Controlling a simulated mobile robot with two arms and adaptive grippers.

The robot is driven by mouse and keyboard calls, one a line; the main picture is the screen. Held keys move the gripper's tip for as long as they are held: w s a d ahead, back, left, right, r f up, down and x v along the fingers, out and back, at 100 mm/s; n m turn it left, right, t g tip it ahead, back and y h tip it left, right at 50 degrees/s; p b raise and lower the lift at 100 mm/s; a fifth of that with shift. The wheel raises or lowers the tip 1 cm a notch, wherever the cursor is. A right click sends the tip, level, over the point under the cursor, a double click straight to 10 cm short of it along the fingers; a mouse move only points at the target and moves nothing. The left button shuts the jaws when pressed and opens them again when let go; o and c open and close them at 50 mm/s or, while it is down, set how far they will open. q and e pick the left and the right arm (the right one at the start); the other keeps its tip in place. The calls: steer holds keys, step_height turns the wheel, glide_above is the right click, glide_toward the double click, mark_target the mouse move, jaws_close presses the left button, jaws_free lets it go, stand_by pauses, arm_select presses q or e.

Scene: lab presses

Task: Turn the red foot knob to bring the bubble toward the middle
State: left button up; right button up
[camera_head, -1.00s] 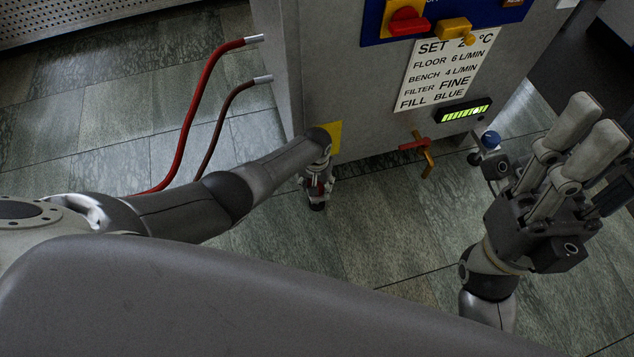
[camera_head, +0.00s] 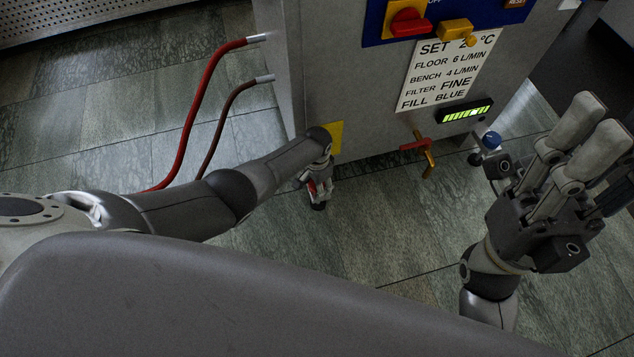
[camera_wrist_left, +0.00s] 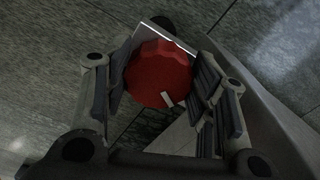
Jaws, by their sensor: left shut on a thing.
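The red foot knob (camera_wrist_left: 158,75) sits between the fingers of my left gripper in the left wrist view, with a pale mark on its lower edge. My left gripper (camera_head: 318,190) is low at the machine's front left corner, shut on the knob, a little red showing between its fingers. The lit green level window (camera_head: 465,112) is on the machine's front. It has dark marks and a paler spot right of its middle; the bubble is too small to place exactly. My right gripper (camera_head: 597,118) is raised at the right, empty, its fingers apart.
The grey machine (camera_head: 350,70) carries a red switch, a yellow knob and a settings label (camera_head: 447,70). A red and orange valve handle (camera_head: 424,150) and a blue knob (camera_head: 491,140) are low on its right. Two hoses (camera_head: 190,120) run at the left. Floor in front is clear.

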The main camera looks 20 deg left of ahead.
arm_select(q)
steer(key=shift+s+f, duration=0.1)
steer(key=shift+s, duration=0.05)
steer(key=o, duration=1)
steer(key=shift+o, duration=0.2)
steer(key=shift+r, duration=0.2)
step_height(320, 180, up, 12)
steer(key=shift+f, duration=0.15)
stand_by(0.4)
